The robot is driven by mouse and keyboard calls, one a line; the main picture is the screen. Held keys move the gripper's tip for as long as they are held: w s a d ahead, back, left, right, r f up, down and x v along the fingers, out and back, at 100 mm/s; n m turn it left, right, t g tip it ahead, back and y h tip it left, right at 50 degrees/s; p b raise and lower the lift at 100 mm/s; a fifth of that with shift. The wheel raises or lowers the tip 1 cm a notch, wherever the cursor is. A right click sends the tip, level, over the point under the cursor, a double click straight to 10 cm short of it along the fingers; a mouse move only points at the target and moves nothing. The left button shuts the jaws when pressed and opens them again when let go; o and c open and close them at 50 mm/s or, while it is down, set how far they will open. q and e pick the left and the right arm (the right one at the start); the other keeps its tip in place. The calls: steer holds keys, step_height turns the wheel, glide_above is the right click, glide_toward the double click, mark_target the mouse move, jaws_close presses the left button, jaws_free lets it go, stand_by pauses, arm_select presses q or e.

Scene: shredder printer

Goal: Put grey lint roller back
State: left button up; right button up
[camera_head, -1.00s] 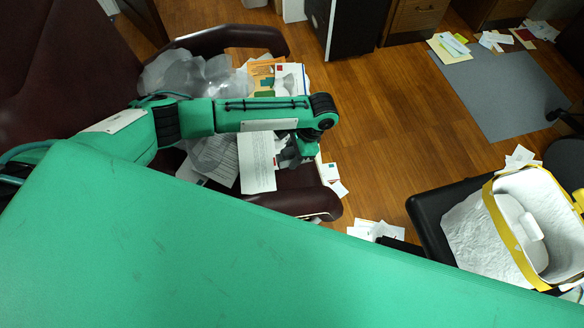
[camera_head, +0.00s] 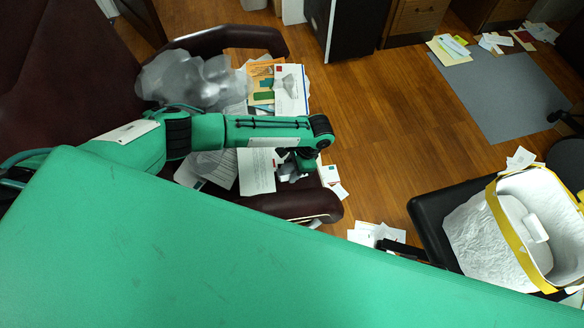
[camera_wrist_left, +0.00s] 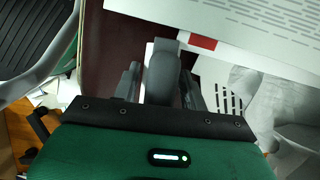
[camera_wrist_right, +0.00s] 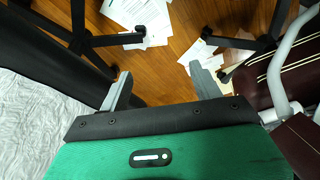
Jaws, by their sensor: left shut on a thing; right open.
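In the left wrist view my left gripper (camera_wrist_left: 160,78) is shut on a dark grey rounded piece, which I take to be the grey lint roller (camera_wrist_left: 163,65). Its far end lies against a cluttered background, and I cannot tell whether it touches anything. In the head view the left gripper (camera_head: 304,164) is over the right side of a dark red chair seat, beside a white printed sheet (camera_head: 256,172). The roller is mostly hidden there. My right gripper (camera_wrist_right: 160,85) is open and empty in the right wrist view, above the wood floor.
The dark red chair (camera_head: 290,204) holds papers, envelopes and a translucent plastic bag (camera_head: 190,80). A white bin with a yellow rim (camera_head: 510,232) stands at the right on a black seat (camera_head: 428,215). The wood floor (camera_head: 385,120) between them is largely clear, with some loose papers.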

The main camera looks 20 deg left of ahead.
arm_select(q)
steer(key=o, duration=1)
steer(key=shift+c, duration=0.2)
steer(key=shift+d+r, duration=0.1)
steer(key=shift+r, duration=0.25)
steer(key=p+v, duration=0.1)
steer(key=v, duration=0.9)
steer(key=shift+w+d+r, duration=0.15)
steer(key=shift+w+r, duration=0.05)
steer(key=shift+d+r, duration=0.1)
steer(key=shift+r, duration=0.3)
steer(key=shift+w, duration=0.1)
arm_select(e)
steer(key=f, duration=0.3)
steer(key=shift+s, duration=0.2)
arm_select(q)
steer(key=shift+r, duration=0.1)
